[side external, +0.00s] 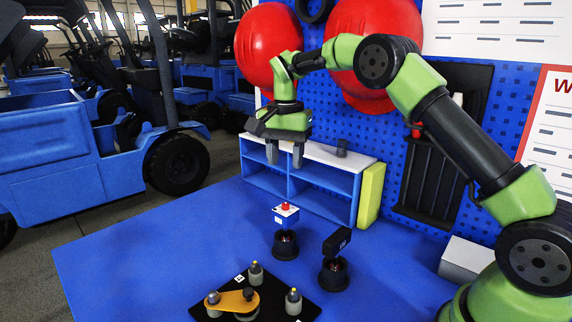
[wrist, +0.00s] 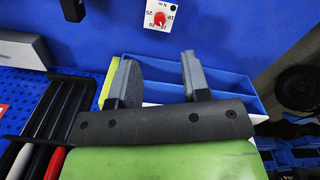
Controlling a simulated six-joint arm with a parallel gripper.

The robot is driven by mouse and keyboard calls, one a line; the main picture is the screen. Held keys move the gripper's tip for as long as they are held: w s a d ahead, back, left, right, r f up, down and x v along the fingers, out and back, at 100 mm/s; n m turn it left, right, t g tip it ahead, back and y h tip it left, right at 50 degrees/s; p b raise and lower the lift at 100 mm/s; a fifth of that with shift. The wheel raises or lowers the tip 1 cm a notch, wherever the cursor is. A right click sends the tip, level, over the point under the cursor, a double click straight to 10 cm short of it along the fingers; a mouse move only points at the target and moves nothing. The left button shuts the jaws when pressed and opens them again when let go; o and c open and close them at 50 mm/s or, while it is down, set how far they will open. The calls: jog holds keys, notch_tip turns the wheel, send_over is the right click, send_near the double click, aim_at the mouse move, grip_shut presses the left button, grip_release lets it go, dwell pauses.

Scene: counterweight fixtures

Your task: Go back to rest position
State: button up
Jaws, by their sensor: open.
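My gripper (side external: 285,153) is raised above the back of the blue table (side external: 130,262), in front of the small blue shelf (side external: 325,184). Its two grey fingers point down and stand apart with nothing between them. In the wrist view my gripper (wrist: 155,80) also shows its fingers spread and empty. A white-topped blue box with a red button (side external: 285,211) stands on a dark round base below my gripper; its white face with a red dial (wrist: 160,15) shows at the top of the wrist view.
A black device on a round base (side external: 335,260) stands right of the button box. A black plate (side external: 218,303) holds an orange lever part (side external: 234,300) and small grey weights. A yellow block (side external: 370,194) stands beside the shelf. A grey box (side external: 465,258) lies near my base. The table's left side is clear.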

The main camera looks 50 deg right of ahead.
jog(key=s+a+r+n+t, duration=0.4)
jog(key=s+a+r+n, duration=0.15)
jog(key=s+r, duration=0.65)
jog(key=s+a+f+n+t+y, duration=0.1)
jog(key=s+a+n, duration=0.1)
jog(key=s, duration=0.5)
jog(key=s+a+f+n+t+y, duration=0.1)
jog(key=s+n+t, duration=0.1)
jog(key=s, duration=0.5)
jog(key=shift+a+f, duration=0.35)
jog(key=shift+f, duration=0.05)
